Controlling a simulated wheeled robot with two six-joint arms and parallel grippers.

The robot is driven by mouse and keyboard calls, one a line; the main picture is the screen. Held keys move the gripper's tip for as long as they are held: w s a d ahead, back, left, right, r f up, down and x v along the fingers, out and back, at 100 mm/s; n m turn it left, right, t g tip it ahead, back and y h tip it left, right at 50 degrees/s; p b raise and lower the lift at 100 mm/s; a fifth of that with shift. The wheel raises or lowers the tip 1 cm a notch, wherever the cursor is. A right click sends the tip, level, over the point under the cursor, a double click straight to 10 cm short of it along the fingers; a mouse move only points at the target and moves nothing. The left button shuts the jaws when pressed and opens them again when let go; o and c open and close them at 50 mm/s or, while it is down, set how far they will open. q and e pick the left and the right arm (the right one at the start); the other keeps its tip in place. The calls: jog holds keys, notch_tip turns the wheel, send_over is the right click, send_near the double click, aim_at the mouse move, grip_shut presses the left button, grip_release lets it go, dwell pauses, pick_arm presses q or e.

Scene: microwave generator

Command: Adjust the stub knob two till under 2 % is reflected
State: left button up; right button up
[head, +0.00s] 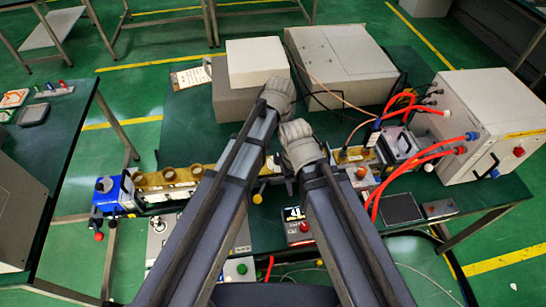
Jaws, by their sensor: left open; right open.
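A waveguide line runs along the green bench, with several round brass-coloured pieces (168,175) on its left stretch. They look like stub knobs, but no label for knob two is legible. My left gripper (279,92) is over the middle of the bench, in front of the pale boxes. My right gripper (297,138) is lower and just right of it, over the waveguide line. Both are empty as far as shows; their fingertips are mostly hidden. My arms cover the middle of the line. A small meter (294,213) has a lit display whose digits I cannot read surely.
A blue end piece (111,193) closes the line at left. Pale boxes (340,62) stand at the back. A large cabinet (490,120) with orange-red hoses (425,155) is at right. A grey panel (162,235) lies in front. Another table (60,125) is at left.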

aim_at(278, 157)
pick_arm(q)
jog(key=shift+f+b, duration=3.9)
jog(key=shift+f, duration=0.05)
pick_arm(e)
jog(key=shift+f, duration=3.9)
pick_arm(q)
jog(key=shift+c, duration=0.3)
grip_shut()
